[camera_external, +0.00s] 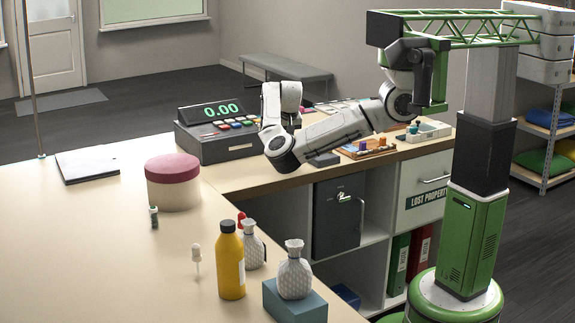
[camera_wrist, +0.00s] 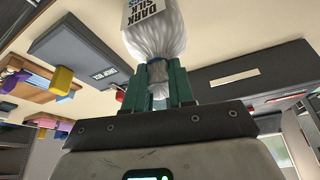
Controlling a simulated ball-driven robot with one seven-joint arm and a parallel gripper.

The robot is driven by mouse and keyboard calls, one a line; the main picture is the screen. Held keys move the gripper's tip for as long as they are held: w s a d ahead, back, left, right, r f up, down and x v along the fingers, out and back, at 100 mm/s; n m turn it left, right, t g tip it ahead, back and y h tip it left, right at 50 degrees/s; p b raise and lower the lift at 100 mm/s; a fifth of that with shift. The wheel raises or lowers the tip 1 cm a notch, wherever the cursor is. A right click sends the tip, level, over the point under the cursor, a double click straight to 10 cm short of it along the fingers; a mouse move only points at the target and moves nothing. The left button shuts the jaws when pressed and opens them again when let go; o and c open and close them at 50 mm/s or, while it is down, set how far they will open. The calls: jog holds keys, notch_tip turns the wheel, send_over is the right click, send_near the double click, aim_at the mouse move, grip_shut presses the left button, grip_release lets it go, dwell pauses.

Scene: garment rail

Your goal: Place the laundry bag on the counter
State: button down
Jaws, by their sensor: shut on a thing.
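In the wrist view, a pale, gathered laundry bag (camera_wrist: 155,35) with dark lettering reading "DARK SILK" is between the green fingers of my gripper (camera_wrist: 160,82). The fingers are shut on its narrow neck, and its body extends past the top edge of the picture. The wood-topped counter (camera_external: 120,230) runs along the left and across the back in the external view. My arm reaches over its back section, beside the cash register. My fingers and the held bag are hidden there, so I cannot tell whether the bag touches the counter.
The cash register (camera_external: 225,130) stands left of my wrist. A wooden tray (camera_external: 369,153) of small items lies to the right. A red-lidded tub (camera_external: 173,182), yellow bottle (camera_external: 230,260), and dotted pouches, one on a blue block (camera_external: 295,300), stand nearer. The left counter has clear room.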

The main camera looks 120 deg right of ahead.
jog(key=shift+f, duration=0.15)
jog(key=c, duration=1)
grip_release()
jog(key=shift+o, duration=0.2)
jog(key=b+v, duration=0.1)
jog(key=v, duration=1.1)
jog(key=shift+a, duration=0.1)
